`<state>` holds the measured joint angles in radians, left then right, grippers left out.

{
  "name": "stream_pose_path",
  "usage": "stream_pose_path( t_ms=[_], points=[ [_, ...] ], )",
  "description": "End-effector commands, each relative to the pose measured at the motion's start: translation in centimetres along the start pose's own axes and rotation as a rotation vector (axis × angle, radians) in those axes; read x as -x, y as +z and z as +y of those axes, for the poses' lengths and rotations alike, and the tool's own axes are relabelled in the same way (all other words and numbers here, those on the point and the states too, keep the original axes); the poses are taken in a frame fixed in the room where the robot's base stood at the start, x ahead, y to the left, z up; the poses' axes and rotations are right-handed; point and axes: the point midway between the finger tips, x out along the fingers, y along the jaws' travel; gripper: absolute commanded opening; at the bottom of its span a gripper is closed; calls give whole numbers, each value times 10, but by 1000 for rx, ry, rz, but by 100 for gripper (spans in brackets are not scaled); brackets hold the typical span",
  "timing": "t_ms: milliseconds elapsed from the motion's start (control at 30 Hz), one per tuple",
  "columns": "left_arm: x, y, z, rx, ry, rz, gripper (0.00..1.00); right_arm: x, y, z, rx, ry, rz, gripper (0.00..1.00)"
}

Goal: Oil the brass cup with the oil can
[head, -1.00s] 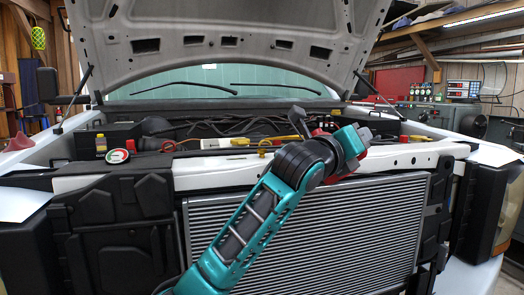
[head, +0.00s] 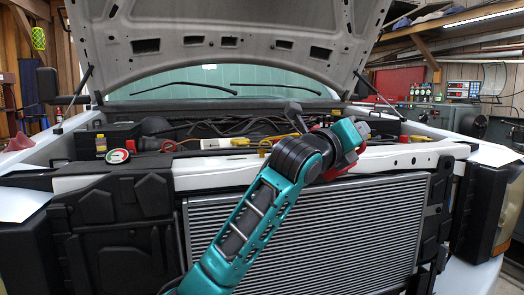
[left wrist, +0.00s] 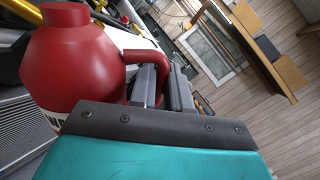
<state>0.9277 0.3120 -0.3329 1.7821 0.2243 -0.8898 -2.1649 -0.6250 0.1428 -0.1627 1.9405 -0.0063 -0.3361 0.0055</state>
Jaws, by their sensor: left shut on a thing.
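My left gripper (head: 358,133) is at the right of the radiator's top bar in the head view. A red oil can (head: 347,165) shows in part behind and below it. In the left wrist view the can's red body (left wrist: 72,60) fills the upper left, and my left gripper's fingers (left wrist: 163,85) are shut on its handle. The can's spout is not clear. A small brass-coloured piece (head: 264,147), which looks like the brass cup, stands behind the white bar, left of the gripper and apart from it. My right gripper is out of view.
The white front bar (head: 215,168) runs across above the radiator (head: 330,225). Dark hoses and yellow parts crowd the engine bay behind it. A round gauge (head: 118,156) sits at the left. The raised hood (head: 220,60) hangs overhead.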

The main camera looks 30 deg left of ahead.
Motion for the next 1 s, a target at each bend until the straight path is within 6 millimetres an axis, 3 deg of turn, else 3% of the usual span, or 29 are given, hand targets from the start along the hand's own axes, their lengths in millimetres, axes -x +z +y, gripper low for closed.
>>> stream_pose_path(
  t_ms=[1000],
  points=[
    [0,13,-5,50,-3,-13,0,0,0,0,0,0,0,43]
  ],
)
